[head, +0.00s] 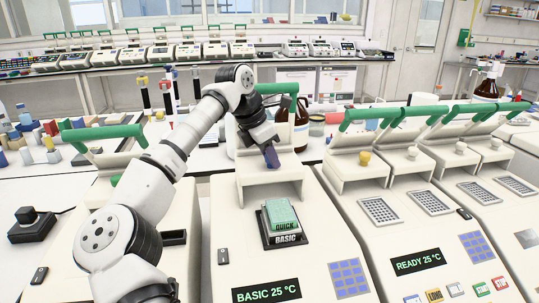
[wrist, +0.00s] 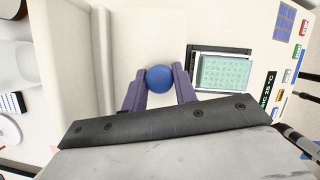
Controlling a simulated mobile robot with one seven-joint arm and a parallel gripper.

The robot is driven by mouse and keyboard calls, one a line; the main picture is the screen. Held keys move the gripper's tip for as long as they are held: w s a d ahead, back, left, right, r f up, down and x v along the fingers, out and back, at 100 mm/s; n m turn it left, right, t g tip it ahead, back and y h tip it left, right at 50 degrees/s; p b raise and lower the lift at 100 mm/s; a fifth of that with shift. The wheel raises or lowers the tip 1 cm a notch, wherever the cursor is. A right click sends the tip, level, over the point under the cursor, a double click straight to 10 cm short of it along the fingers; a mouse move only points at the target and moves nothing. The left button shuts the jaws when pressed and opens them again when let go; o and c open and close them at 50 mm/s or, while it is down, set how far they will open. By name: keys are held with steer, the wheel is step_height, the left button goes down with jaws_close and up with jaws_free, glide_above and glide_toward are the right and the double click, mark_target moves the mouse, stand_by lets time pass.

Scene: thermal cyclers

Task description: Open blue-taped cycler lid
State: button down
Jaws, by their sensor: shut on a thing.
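The middle cycler (head: 265,200) has a display reading BASIC 25 °C. Its lid's green handle (head: 278,88) stands high behind my wrist, and the block with a green plate (head: 282,212) shows uncovered in front. The green plate (wrist: 224,72) lies right of the knob there. The fingers hide the knob in the head view. I cannot make out any blue tape.
Several similar cyclers stand on the right, one with a yellow knob (head: 365,158) and a READY 25 °C display (head: 418,262). A cycler with a green handle (head: 104,133) is at left, partly behind my arm. Brown bottles (head: 300,125) stand behind.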

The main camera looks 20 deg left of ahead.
steer(key=c, duration=1.1)
jaws_free()
steer(key=shift+r, duration=0.1)
steer(key=v, duration=1.3)
steer(key=shift+s+r+b, duration=0.15)
steer(key=shift+r+b, duration=0.2)
steer(key=shift+b, duration=0.1)
steer(key=shift+f, duration=0.1)
